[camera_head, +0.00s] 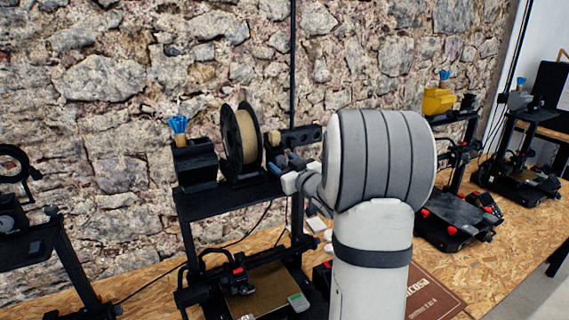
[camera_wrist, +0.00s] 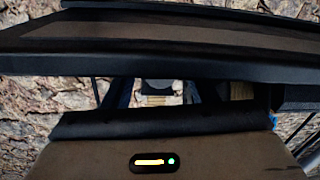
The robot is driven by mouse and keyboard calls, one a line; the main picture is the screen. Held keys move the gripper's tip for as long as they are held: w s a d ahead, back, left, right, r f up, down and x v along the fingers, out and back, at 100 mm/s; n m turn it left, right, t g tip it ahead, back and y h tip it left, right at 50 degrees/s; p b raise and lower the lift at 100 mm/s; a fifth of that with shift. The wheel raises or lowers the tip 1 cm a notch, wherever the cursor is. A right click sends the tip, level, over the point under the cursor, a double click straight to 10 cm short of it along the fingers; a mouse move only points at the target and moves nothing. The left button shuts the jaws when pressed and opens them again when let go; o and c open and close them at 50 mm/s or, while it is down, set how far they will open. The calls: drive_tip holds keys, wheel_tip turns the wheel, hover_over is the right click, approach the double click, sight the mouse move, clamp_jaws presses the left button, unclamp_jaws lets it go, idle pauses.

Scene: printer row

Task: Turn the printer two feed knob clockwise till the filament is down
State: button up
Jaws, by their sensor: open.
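A black printer (camera_head: 182,230) stands in the middle of the head view, with a spool of tan filament (camera_head: 247,137) upright on its top bar. I see no label that shows its number. My gripper (camera_head: 283,166) is at the right end of that top bar, beside the spool, partly hidden by my arm. In the wrist view my gripper (camera_wrist: 158,92) is open, with dark fingers apart. A pale round part and a tan ribbed part show between them; I cannot tell if either is the feed knob. The knob and filament end are not clear in the head view.
A dark bar (camera_wrist: 160,62) crosses the wrist view close to the camera. A black holder with blue tools (camera_head: 178,125) stands left of the spool. More printers stand at right (camera_head: 455,215) and left (camera_head: 45,240) on the chipboard bench (camera_head: 515,240). A stone wall is behind.

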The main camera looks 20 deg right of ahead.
drive_tip(key=shift+c, duration=0.2)
drive_tip(key=c, duration=0.9)
drive_tip(key=shift+m, duration=1.6)
drive_tip(key=o, duration=0.9)
drive_tip(key=shift+o, duration=0.2)
drive_tip(key=shift+s+b, duration=0.15)
drive_tip(key=shift+b, duration=0.15)
drive_tip(key=s+b, duration=0.2)
drive_tip(key=s, duration=0.5)
drive_tip(key=shift+s+d, duration=0.3)
drive_tip(key=shift+d, duration=0.05)
drive_tip(key=shift+f, duration=0.1)
